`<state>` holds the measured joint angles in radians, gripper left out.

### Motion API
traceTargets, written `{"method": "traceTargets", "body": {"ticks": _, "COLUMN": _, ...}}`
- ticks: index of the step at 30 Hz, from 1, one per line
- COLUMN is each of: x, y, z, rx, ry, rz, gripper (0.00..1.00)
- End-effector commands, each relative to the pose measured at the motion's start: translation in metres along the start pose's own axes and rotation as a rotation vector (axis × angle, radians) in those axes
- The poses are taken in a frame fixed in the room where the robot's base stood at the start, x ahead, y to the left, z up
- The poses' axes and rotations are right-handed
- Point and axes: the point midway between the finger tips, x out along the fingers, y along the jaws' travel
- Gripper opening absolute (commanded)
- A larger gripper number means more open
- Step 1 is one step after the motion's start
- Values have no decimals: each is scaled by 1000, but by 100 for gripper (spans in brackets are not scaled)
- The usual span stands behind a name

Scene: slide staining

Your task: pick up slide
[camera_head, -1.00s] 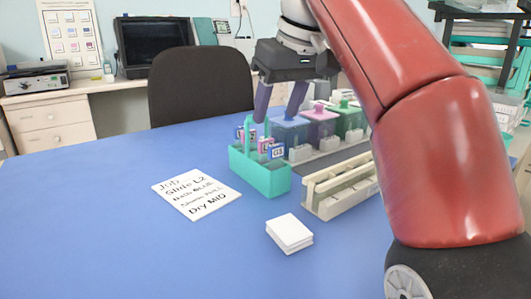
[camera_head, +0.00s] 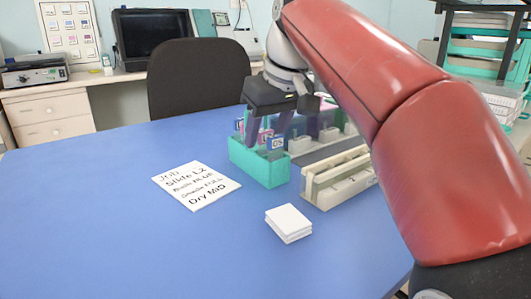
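Several slides with blue and pink labelled ends stand in a teal rack (camera_head: 258,170) near the middle of the blue table. One blue-labelled slide (camera_head: 276,143) shows at the rack's right front, and another label (camera_head: 239,126) shows at the left. My gripper (camera_head: 267,138) points down over the rack, with its purple-grey fingers apart among or just behind the slide tops. I see nothing clearly held between them. The fingertips and the middle slides are partly hidden. A job card (camera_head: 196,186) lies left of the rack and reads "Slide L2", "Blue" and "Dry MID".
A cream drying rack (camera_head: 322,196) with slots stands right of the teal rack. Staining jars (camera_head: 328,131) stand behind it, partly covered by my arm. A small white stack (camera_head: 288,222) lies in front. The table's left side is clear.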

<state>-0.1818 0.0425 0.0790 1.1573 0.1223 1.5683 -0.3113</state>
Motion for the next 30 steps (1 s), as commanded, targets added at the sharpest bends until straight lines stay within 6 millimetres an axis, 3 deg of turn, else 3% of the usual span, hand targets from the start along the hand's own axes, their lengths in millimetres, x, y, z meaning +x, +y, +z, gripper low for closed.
{"method": "traceTargets", "body": {"ticks": 1, "x": 0, "y": 0, "z": 0, "rx": 0, "ry": 0, "rz": 0, "gripper": 43}}
{"method": "traceTargets", "body": {"ticks": 10, "x": 0, "y": 0, "z": 0, "rx": 0, "ry": 0, "rz": 0, "gripper": 6}}
{"method": "traceTargets", "body": {"ticks": 20, "x": -3, "y": 0, "z": -1, "rx": 0, "ry": 0, "rz": 0, "gripper": 6}}
{"method": "traceTargets", "body": {"ticks": 30, "x": -29, "y": 0, "z": -14, "rx": -2, "ry": 1, "rz": -1, "gripper": 6}}
